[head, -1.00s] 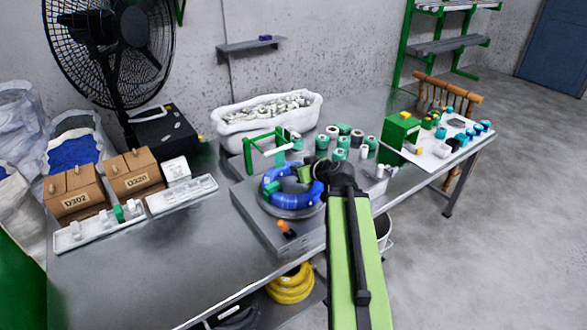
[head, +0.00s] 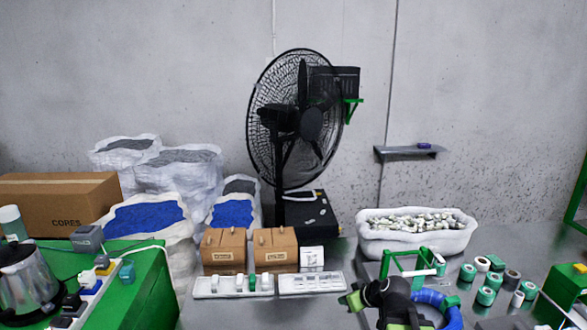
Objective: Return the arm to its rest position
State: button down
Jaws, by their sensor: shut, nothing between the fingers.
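My gripper (head: 353,299), with green fingers on a black wrist, shows at the bottom of the head view, right of the middle. It is shut and holds nothing. My arm runs down out of the picture from it. The blue cable (head: 443,306) is a coil just right of my wrist. Its lower part is cut off by the frame edge and partly hidden by my arm, so I cannot tell whether the arm touches it.
Two cardboard boxes (head: 225,252) and white trays (head: 232,285) stand left of my gripper. A white bin (head: 415,240) of small parts, a green frame (head: 392,268) and several green spools (head: 486,296) lie right. A black fan (head: 297,120) stands behind. A green bench (head: 150,285) is at left.

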jog(key=s+a+f+g+h+p, duration=0.1)
jog(key=s+a+f+g+h, duration=0.15)
jog(key=s+a+g, duration=0.35)
jog(key=s+d+f+m+g+h, duration=0.1)
jog(key=s+d+f+m+h, duration=0.1)
jog(key=s+d+m, duration=0.4)
jog(key=shift+s+g, duration=0.3)
jog(key=shift+s, duration=0.55)
jog(key=shift+d+f, duration=0.1)
